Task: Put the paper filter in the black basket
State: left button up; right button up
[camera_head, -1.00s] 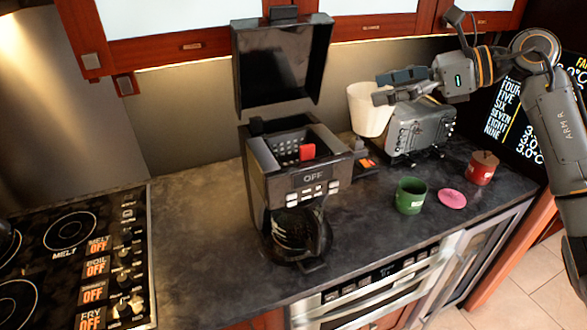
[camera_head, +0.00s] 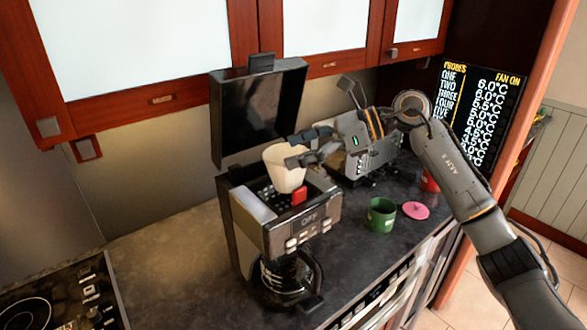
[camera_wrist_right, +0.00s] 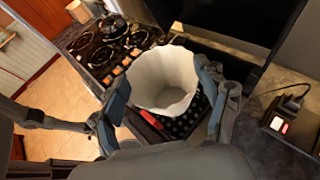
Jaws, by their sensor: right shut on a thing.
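The white paper filter (camera_head: 284,168) is held by my right gripper (camera_head: 295,150), whose fingers are on either side of its rim. The filter is roughly upright over the open top of the coffee maker, with its mouth up. The black basket (camera_head: 264,188), with a perforated inside, sits in the coffee maker beside a red part (camera_head: 299,196). In the wrist view the filter (camera_wrist_right: 163,82) covers part of the basket (camera_wrist_right: 190,122). I cannot tell whether its bottom touches the basket. My left gripper is not in view.
The coffee maker's lid (camera_head: 258,110) stands open behind the filter. A toaster (camera_head: 368,150) is behind and right. The stove (camera_head: 60,298) is at lower left.

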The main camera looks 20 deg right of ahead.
aim_at(304, 172)
jog(key=shift+a+f+p, duration=0.1)
jog(key=shift+f+p, duration=0.35)
jog(key=shift+f, duration=0.5)
jog(key=shift+w+a+f+p, duration=0.1)
jog(key=shift+a+f+p, duration=0.15)
jog(key=shift+f, duration=0.3)
jog(key=shift+w+a+f+p, duration=0.1)
jog(key=shift+f+p, duration=0.1)
jog(key=shift+f, duration=0.55)
jog(key=shift+s+d, duration=0.15)
jog(key=shift+f+b, duration=0.7)
jog(key=shift+b, duration=0.2)
jog(key=o, duration=0.7)
jog(key=shift+s, duration=0.1)
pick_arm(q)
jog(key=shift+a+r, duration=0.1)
pick_arm(e)
jog(key=shift+o, duration=0.7)
jog(key=shift+w, duration=0.2)
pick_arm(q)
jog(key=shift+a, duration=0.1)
